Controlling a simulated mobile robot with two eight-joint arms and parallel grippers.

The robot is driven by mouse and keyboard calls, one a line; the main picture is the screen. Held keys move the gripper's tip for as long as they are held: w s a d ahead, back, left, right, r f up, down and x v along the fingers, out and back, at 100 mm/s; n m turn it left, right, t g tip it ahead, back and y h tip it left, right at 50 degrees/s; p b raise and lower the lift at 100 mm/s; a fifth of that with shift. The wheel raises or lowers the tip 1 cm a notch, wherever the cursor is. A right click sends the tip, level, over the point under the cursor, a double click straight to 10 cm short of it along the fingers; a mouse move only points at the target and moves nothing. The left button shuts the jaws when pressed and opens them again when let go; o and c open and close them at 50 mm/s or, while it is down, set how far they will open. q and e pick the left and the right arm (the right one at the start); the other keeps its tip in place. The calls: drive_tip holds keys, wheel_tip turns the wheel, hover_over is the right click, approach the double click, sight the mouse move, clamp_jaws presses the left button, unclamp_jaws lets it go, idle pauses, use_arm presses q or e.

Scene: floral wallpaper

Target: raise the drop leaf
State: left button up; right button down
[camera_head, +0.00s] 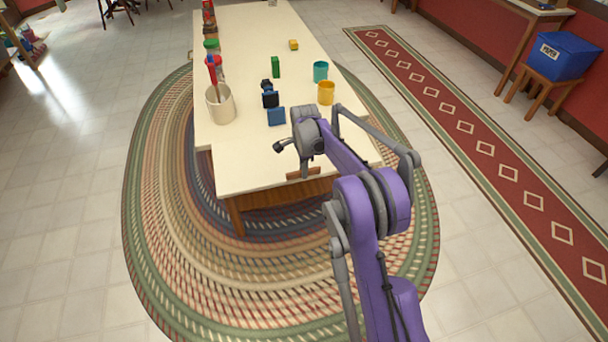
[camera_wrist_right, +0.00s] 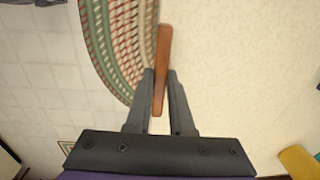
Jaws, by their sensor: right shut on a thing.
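The long cream table (camera_head: 242,60) stands on an oval braided rug. Its near end is the drop leaf (camera_head: 245,172), a cream panel that looks about level with the tabletop; a slight tilt cannot be told. A brown wooden handle (camera_head: 303,173) sits at the leaf's near edge, partly behind my right wrist. In the right wrist view my right gripper (camera_wrist_right: 161,80) is shut on this handle (camera_wrist_right: 163,50), with one finger on each side and the cream leaf (camera_wrist_right: 225,70) to the right. My left gripper is in neither view.
On the table stand a white utensil crock (camera_head: 221,106), a teal cup (camera_head: 320,71), a yellow cup (camera_head: 326,93), a green block (camera_head: 276,67) and blue items (camera_head: 276,116). A blue bin (camera_head: 562,56) rests on a stool at right. Floor left of the rug is clear.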

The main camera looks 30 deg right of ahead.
drive_tip(key=shift+w+d+r+p, duration=0.15)
drive_tip(key=shift+r+p, duration=0.1)
drive_tip(key=shift+r, duration=0.5)
drive_tip(key=shift+w+r+p, duration=0.15)
drive_tip(key=shift+r+p, duration=0.05)
drive_tip(key=shift+r, duration=0.5)
drive_tip(key=c, duration=1.2)
unclamp_jaws()
drive_tip(key=o, duration=0.4)
drive_tip(key=shift+w+f, duration=0.15)
drive_tip(key=shift+w, duration=0.1)
drive_tip(key=shift+s+r, duration=0.2)
drive_tip(key=shift+r, duration=0.2)
wheel_tip(320, 180, up, 10)
drive_tip(key=shift+s, duration=0.2)
